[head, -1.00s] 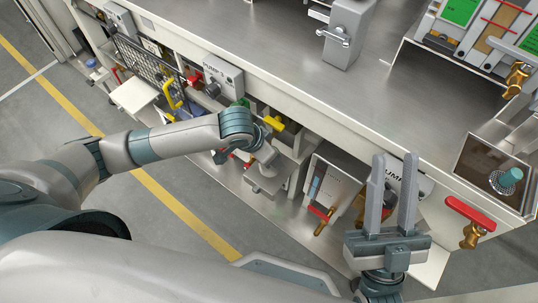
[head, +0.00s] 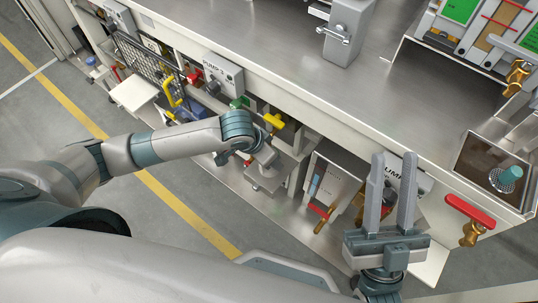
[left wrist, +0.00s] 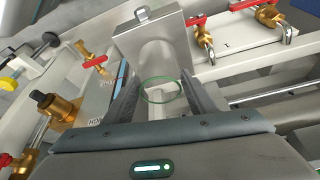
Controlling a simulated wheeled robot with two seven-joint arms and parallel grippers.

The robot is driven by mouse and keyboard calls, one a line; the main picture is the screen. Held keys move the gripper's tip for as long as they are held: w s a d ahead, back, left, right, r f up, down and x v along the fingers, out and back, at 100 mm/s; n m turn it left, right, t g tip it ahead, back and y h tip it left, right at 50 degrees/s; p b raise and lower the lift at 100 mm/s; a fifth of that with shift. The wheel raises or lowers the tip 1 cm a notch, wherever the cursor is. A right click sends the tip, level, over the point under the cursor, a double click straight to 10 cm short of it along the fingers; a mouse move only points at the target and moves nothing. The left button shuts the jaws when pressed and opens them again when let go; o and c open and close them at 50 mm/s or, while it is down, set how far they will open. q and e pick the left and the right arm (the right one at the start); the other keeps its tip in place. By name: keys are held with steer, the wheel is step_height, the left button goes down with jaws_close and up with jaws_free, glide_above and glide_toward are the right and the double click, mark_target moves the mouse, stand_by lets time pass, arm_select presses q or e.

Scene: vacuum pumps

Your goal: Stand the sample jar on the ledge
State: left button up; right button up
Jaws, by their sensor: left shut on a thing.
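In the left wrist view, my left gripper (left wrist: 163,98) is closed around a clear, see-through vessel with a green ring (left wrist: 160,90), which looks like the sample jar. The jar's outline and base are hard to make out. In the head view, my left arm reaches in from the left to the front of the bench, and its wrist hides the fingers and jar. My right gripper (head: 391,160) is open and empty, in front of the bench at lower right. I cannot tell which surface is the ledge.
A steel box (left wrist: 150,40) stands behind the jar, with red-handled brass valves (left wrist: 268,14) nearby. In the head view, the steel bench top (head: 260,35) has wide clear areas. A teal-topped item (head: 512,174) sits in a dark recess at right.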

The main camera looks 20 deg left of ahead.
arm_select(q)
steer(key=shift+f, duration=0.2)
steer(key=o, duration=1.1)
steer(key=shift+r, duration=0.1)
